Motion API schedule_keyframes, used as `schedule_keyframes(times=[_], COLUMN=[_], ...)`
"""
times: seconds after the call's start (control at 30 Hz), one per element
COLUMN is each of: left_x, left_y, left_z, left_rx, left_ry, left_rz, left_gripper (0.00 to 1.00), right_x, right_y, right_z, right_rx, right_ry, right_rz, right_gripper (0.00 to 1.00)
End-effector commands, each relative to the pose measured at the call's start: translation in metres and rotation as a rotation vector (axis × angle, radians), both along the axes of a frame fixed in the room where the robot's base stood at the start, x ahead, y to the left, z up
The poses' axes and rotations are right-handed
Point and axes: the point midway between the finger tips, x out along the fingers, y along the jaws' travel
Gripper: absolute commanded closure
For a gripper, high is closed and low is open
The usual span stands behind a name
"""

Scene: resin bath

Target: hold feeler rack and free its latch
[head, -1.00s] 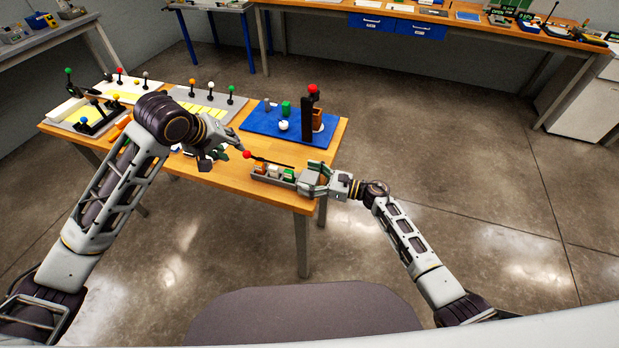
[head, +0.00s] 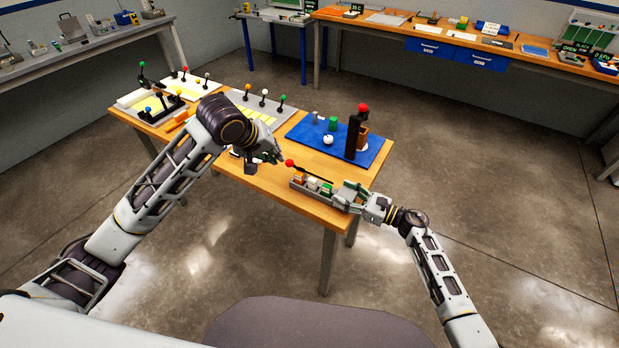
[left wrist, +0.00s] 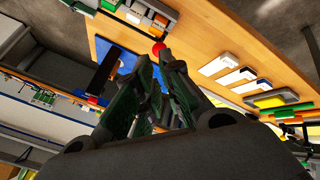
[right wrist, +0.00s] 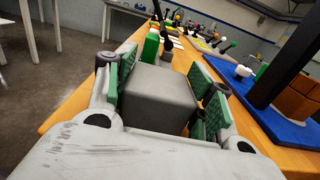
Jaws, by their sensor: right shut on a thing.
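The feeler rack (head: 326,203) is a long grey tray with orange, white and green blocks, near the table's front right edge. A black lever with a red ball knob (head: 289,163), which looks like the latch, lies behind it. My right gripper (head: 350,193) is shut on the rack's right end; in the right wrist view the grey end block (right wrist: 160,95) sits between its green pads. My left gripper (head: 270,158) is just left of the red knob. In the left wrist view the red knob (left wrist: 158,47) shows beyond its close-set fingertips (left wrist: 162,68); the finger gap is unclear.
A blue mat (head: 310,140) behind the rack carries a tall black post with a red ball (head: 363,108), a brown block and small items. Grey boards with ball-topped pegs (head: 245,103) fill the table's left and back.

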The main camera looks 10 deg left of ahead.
Motion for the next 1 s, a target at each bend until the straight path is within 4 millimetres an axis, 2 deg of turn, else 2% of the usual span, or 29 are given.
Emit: schedule_keyframes(times=[0.27,0.67,1.0], left_x=[-0.008,-0.047,-0.077], left_y=[0.000,0.004,0.025], left_z=[-0.018,-0.087,-0.133], left_rx=[0.000,-0.006,-0.023], left_ry=[0.034,0.172,0.272], left_rz=[0.000,0.011,0.063], left_gripper=[1.00,1.00,1.00], right_x=[0.000,0.000,0.000], right_y=[0.000,0.000,0.000], right_z=[0.000,0.000,0.000], right_rx=[-0.001,-0.001,-0.001], right_ry=[0.000,0.000,0.000], right_rz=[0.000,-0.001,-0.001], right_gripper=[0.78,0.78,0.78])
